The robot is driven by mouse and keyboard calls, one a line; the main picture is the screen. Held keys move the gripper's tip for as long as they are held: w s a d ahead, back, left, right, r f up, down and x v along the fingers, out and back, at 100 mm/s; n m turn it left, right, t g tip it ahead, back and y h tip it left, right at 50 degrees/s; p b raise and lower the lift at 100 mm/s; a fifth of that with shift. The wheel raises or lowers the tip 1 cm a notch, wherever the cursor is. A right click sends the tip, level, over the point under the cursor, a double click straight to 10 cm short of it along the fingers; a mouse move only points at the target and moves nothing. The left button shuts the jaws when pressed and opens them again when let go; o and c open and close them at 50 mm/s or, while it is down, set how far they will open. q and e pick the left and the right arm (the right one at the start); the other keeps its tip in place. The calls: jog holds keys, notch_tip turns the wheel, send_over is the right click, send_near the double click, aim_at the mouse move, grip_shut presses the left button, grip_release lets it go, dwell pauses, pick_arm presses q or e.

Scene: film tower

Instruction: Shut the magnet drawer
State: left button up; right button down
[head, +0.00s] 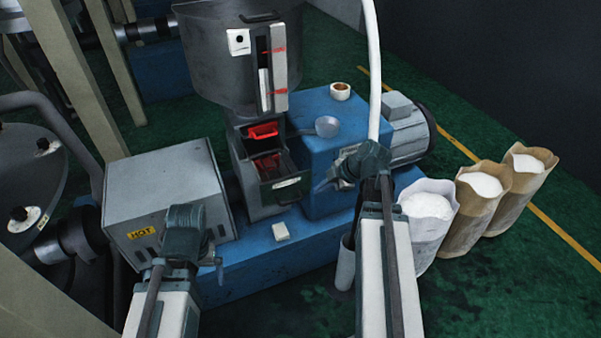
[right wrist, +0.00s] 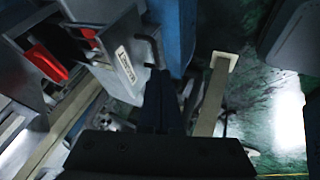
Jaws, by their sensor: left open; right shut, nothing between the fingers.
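The magnet drawer (head: 286,190) stands pulled out of the grey housing under the hopper, with a pale label and a handle on its front. Red pieces show inside it and in the opening above. In the right wrist view the drawer front (right wrist: 124,66) is at upper left, with its dark handle at its right edge. My right gripper (head: 321,187) is shut and empty, to the right of the drawer front. In the right wrist view its fingers (right wrist: 163,88) point at the handle's end; I cannot tell whether they touch. My left gripper (head: 217,263) is open, low in front of the grey box.
A grey box (head: 165,185) marked HOT stands left of the drawer. A small white block (head: 281,231) lies on the blue base in front. A scoop (head: 327,126) and tape roll (head: 340,91) are to the right. Open sacks (head: 478,215) stand on the floor at right.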

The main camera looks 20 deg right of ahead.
jog(key=d+r, duration=0.1)
jog(key=b, duration=0.8)
send_near(302, 197)
jog(key=w+a+f, duration=0.1)
jog(key=a+f, duration=0.2)
jog(key=f, duration=0.1)
jog(key=w, duration=0.3)
jog(key=shift+w+a+f+n, duration=0.2)
jog(key=shift+w+a+n, duration=0.1)
jog(key=shift+w+a, duration=0.1)
jog(key=shift+w, duration=0.5)
jog(key=w, duration=2.2)
jog(key=shift+w, duration=0.25)
jog(key=shift+s, duration=0.1)
